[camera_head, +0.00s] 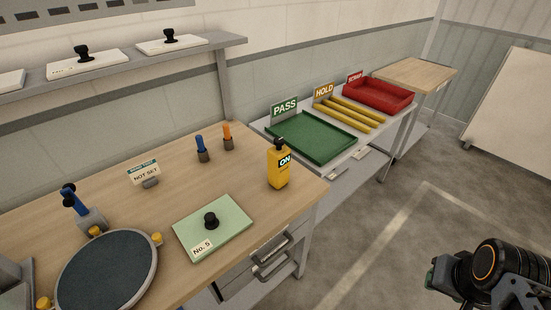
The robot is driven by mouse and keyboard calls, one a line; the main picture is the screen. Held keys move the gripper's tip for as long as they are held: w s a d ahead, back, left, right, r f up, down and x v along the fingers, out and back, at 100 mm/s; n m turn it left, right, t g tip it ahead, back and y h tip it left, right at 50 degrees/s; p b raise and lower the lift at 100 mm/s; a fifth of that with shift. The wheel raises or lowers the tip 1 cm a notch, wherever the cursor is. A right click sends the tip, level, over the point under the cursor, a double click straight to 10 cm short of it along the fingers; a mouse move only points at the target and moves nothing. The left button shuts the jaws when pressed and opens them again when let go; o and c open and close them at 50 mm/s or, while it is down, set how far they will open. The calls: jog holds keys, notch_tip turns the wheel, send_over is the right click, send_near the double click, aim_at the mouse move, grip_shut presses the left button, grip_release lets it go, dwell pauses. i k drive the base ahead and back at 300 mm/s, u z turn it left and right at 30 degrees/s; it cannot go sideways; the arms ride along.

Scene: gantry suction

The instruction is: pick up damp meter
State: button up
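My arm shows at the lower right, over the floor, well apart from the device and the bench. The fingertips of my gripper are not clearly visible.
A green plate marked "No. 5" (224,231) lies left of the device. Blue (201,145) and orange (227,134) tools stand in holders behind. A green tray (311,137) and red tray (379,96) sit beyond. Floor (400,225) right of the bench is clear.

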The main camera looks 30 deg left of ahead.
aim_at(278, 161)
jog(key=u, duration=0.8)
jog(key=i, duration=0.85)
jog(key=u, duration=1)
